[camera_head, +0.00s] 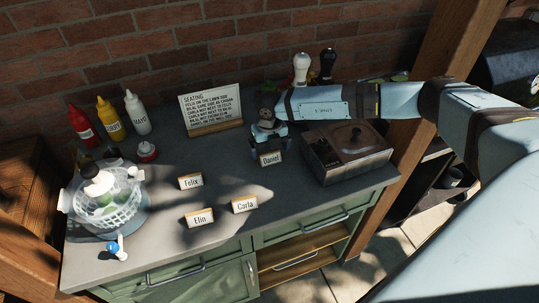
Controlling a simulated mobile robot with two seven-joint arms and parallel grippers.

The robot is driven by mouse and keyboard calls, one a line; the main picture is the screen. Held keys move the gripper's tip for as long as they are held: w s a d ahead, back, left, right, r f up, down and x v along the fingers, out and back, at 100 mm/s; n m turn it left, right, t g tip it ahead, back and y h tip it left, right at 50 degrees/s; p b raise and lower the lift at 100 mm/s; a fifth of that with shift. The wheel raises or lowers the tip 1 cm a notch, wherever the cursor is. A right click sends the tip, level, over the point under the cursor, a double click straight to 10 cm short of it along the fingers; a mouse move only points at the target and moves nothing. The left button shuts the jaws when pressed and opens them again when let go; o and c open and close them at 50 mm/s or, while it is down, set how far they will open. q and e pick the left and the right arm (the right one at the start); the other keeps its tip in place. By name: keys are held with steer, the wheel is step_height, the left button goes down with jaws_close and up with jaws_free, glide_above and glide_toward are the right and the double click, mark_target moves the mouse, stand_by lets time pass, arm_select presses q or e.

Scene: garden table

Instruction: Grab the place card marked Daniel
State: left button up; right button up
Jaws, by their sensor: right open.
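The place card marked Daniel (271,158) stands on the grey countertop, left of the metal box. My right gripper (268,139) is directly behind and above it, reached in from the right, with its fingers pointing down around the card's top. The fingertips are small and partly hidden, so I cannot tell whether they touch the card. The cards marked Felix (191,182), Elin (200,218) and Carla (245,204) stand nearer the front. My left gripper is not in view.
A seating sign (211,108) stands at the back. The metal box (345,152) is close on the right of my gripper. Red, yellow and white bottles (137,113) and a white basket (104,208) are at left. The counter's front middle holds only cards.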

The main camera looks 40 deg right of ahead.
steer(key=shift+f, duration=0.75)
steer(key=c, duration=0.9)
steer(key=shift+r, duration=0.15)
